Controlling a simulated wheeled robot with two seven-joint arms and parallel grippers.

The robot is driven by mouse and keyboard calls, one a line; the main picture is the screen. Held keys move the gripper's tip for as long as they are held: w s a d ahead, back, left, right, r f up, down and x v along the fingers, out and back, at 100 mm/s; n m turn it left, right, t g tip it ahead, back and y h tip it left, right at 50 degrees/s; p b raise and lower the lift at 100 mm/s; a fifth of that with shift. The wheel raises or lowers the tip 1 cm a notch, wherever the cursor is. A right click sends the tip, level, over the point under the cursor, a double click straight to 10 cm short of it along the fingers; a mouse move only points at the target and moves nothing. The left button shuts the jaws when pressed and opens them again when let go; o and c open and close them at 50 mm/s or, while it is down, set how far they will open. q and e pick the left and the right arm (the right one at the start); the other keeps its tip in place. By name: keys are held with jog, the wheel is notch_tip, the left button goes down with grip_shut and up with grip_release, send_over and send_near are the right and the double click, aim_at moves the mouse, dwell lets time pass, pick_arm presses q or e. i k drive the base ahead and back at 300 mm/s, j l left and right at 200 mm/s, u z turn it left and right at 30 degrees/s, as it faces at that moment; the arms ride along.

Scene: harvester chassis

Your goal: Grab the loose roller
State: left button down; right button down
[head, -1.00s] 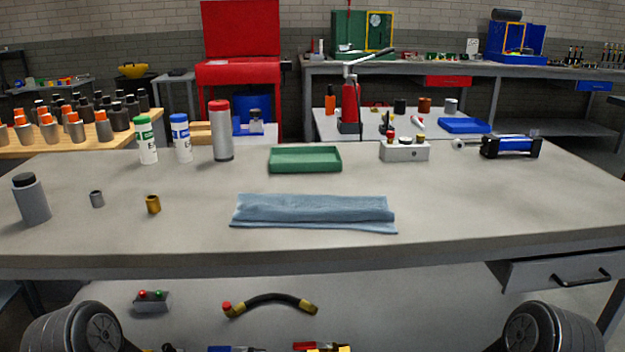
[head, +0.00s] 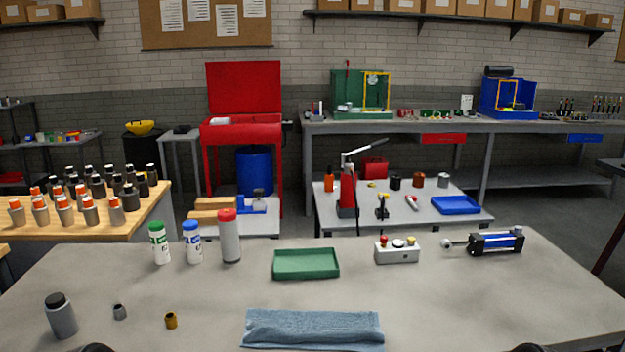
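No part in view is plainly marked as the loose roller. A small grey cylinder (head: 119,311) and a small brass cylinder (head: 171,320) stand apart on the left of the near grey table (head: 205,290); both look hollow. A dark cylinder (head: 498,71) lies on top of a blue open-fronted box (head: 507,100) on the far bench; I cannot tell if it is loose. Neither of my grippers is in view. Only dark tips of my own arms show at the bottom edge.
The near table holds a grey bottle (head: 61,316), a green tray (head: 306,264), a folded blue cloth (head: 312,331), a button box (head: 397,251) and a blue-black cylinder unit (head: 496,242). A low table (head: 420,208) and a long bench (head: 411,126) stand behind.

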aim_at(64, 323)
jog(key=u, duration=1.45)
jog(key=j+z, duration=0.15)
jog(key=z, duration=0.25)
jog(key=i+j+z, duration=0.1)
jog(key=z, duration=0.25)
jog(key=j+z, duration=0.5)
jog(key=z, duration=0.3)
jog(key=k+j+z, duration=0.1)
jog(key=j, duration=0.3)
jog(key=k+j+z, duration=0.1)
jog(key=j, duration=0.35)
jog(key=k+j+z, duration=0.1)
jog(key=j, duration=0.3)
jog(key=k+j+z, duration=0.1)
jog(key=j, duration=0.3)
jog(key=k, duration=0.05)
